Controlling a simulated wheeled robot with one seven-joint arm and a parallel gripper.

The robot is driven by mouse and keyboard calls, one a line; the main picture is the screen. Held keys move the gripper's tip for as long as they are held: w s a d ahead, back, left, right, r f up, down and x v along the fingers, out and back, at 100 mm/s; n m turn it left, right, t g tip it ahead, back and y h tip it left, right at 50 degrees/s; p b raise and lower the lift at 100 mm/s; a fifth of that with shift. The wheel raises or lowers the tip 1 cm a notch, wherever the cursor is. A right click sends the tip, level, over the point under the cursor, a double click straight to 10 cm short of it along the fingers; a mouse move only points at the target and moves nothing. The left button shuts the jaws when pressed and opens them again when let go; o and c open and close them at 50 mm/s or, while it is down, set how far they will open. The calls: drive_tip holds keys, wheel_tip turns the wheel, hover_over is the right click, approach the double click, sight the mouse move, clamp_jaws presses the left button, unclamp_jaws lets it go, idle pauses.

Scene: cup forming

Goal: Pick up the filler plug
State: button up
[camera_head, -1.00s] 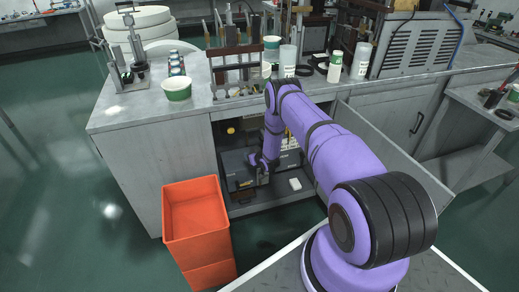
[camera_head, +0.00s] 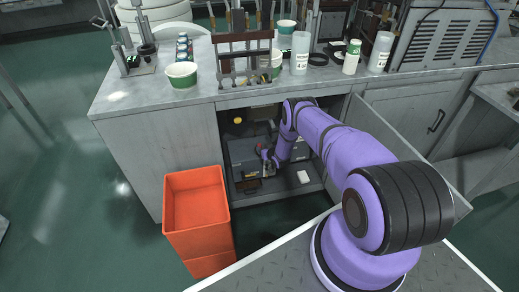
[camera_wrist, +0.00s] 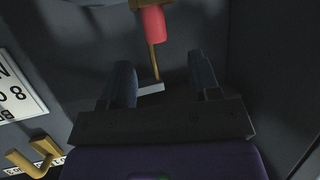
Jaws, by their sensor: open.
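My gripper (camera_wrist: 160,68) is open, with its two dark fingers apart in the wrist view. Between and beyond them is a brass rod (camera_wrist: 153,62) with a red grip (camera_wrist: 154,24) at its upper end and a small grey piece (camera_wrist: 149,88) at its lower end. I cannot tell whether this is the filler plug. A bent brass piece (camera_wrist: 25,158) shows at lower left. In the head view my gripper (camera_head: 268,163) is inside the open cabinet, near a dark grey box. A yellow round knob (camera_head: 238,121) shows above left of it; the plug is not clearly identifiable there.
The cabinet's side panel and open door (camera_head: 385,137) flank the arm. A small white block (camera_head: 303,176) lies on the cabinet floor. An orange bin (camera_head: 197,207) stands in front on the left. The countertop holds cups, bottles and a rack. A white label (camera_wrist: 15,97) shows in the wrist view.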

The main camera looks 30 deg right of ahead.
sight(260, 145)
drive_tip(key=shift+d+x, duration=0.2)
drive_tip(key=shift+x, duration=2.35)
drive_tip(key=c, duration=1)
